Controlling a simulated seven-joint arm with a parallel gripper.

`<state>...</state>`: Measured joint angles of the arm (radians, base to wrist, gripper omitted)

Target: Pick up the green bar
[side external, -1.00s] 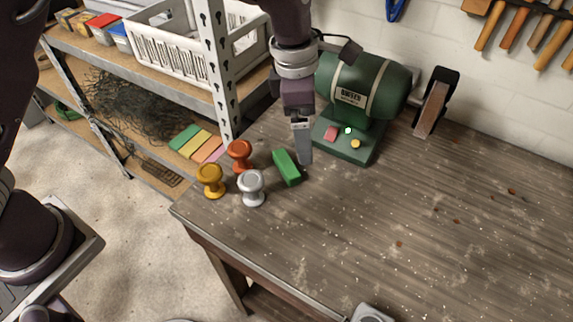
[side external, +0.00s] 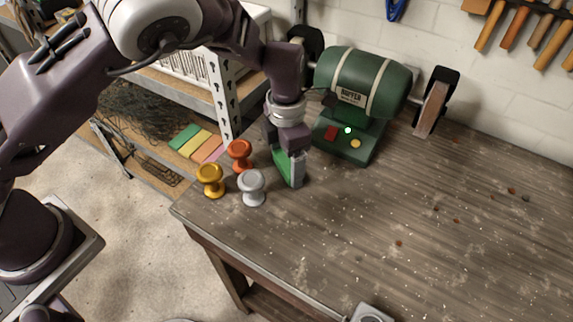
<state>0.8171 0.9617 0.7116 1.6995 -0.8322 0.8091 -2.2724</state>
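The green bar (side external: 281,167) is on the wooden workbench, right of the knobs and in front of the green bench grinder. My gripper (side external: 291,179) is lowered over the bar and points down. One grey finger shows along the bar's right side, close against it, and covers part of it. The other finger is mostly hidden, so I cannot tell whether the fingers are closed on the bar or whether it is clear of the bench.
An orange knob (side external: 239,154), a yellow knob (side external: 210,180) and a silver knob (side external: 251,187) stand close to the bar's left. The green grinder (side external: 362,82) stands behind. A metal shelf post (side external: 228,108) rises at the left. The workbench (side external: 430,230) is largely clear to the right.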

